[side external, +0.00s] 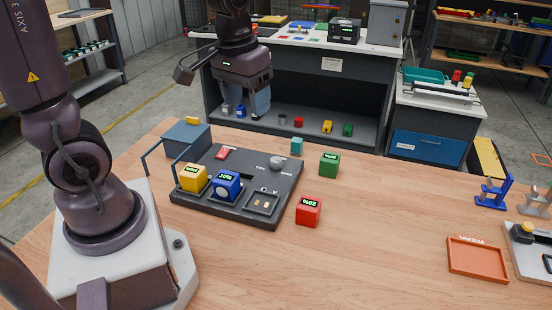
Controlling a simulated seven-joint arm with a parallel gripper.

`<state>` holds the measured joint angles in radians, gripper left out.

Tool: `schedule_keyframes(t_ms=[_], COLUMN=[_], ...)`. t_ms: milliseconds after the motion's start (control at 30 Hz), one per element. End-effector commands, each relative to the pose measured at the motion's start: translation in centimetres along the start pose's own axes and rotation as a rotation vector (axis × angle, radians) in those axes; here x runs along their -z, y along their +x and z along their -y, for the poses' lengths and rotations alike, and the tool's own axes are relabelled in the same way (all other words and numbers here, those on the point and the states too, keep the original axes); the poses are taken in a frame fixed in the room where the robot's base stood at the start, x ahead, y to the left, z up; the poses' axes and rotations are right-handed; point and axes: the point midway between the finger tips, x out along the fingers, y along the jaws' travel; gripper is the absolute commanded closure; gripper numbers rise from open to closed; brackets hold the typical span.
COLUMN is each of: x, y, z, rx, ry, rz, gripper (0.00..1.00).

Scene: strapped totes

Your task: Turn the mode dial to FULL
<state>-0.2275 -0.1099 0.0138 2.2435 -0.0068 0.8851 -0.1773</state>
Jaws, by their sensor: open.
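A dark panel (235,218) lies on the wooden table in the side external view. A round grey knob (277,162), which looks like the mode dial, sits near its far right corner. Its pointer direction and any FULL mark are too small to read. My gripper (247,106) is open and empty, pointing down. In the picture it appears above and a little left of the knob, apart from it.
A yellow block (193,178) and a blue block (226,186) stand on the panel. An orange tray (478,272) is far right. The table between is clear.

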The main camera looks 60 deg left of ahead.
Motion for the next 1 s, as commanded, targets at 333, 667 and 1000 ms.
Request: schedule_keyframes(t_ms=[333, 667, 1000], x=[8.4, 13.9, 13.9], y=[10.3, 14.0, 15.2], z=[4.8, 6.7, 6.7], rx=[0.086, 0.106, 0.111], ry=[-0.682, -1.263, -1.412], rz=[0.158, 0.092, 0.080], gripper=[0.39, 0.39, 0.39])
